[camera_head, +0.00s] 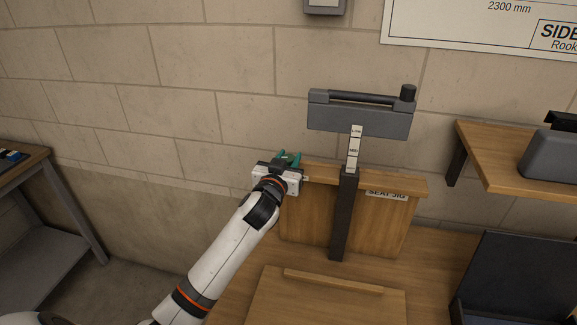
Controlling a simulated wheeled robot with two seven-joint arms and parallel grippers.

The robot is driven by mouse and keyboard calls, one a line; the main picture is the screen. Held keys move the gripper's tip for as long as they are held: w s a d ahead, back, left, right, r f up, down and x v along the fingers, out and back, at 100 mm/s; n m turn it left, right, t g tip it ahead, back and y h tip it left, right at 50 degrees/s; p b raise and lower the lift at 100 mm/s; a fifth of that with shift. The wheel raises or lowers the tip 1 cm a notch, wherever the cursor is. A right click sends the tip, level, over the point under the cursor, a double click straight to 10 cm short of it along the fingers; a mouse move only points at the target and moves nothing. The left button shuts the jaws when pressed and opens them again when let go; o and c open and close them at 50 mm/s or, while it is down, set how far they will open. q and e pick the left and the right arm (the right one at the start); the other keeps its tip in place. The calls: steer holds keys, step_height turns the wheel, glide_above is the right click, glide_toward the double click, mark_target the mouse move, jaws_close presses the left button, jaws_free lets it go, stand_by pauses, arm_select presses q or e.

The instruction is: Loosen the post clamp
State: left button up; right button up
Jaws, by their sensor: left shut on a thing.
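A dark upright post (342,220) stands before a wooden board labelled SEAT JIG (386,193). A pale, marked inner bar (354,150) rises from its top and carries a wide grey head (358,119) with a dark rod and black knob. I cannot clearly make out the post clamp. My left gripper (289,158) has green fingers and is left of the post, at the board's upper left edge. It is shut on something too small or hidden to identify. My right gripper is not in view.
A low wooden platform (329,303) lies in front of the post. At right are a dark open bin (515,270) and a wooden shelf (497,180) bearing a grey case (550,157). A grey side table (35,235) stands at far left. A block wall closes the back.

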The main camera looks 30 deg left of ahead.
arm_select(q)
steer(key=n+y+b, duration=0.1)
steer(key=n+g+y+b, duration=0.1)
steer(key=y+b, duration=0.1)
steer(key=n+g+y+b, duration=0.1)
steer(key=y+b, duration=0.1)
steer(key=shift+f+n, duration=0.25)
steer(key=shift+n, duration=0.05)
steer(key=shift+r+n+g+y+b, duration=0.25)
steer(key=shift+n+g+y+b, duration=0.25)
steer(key=shift+y+b, duration=0.5)
steer(key=shift+r, duration=0.1)
steer(key=o, duration=1)
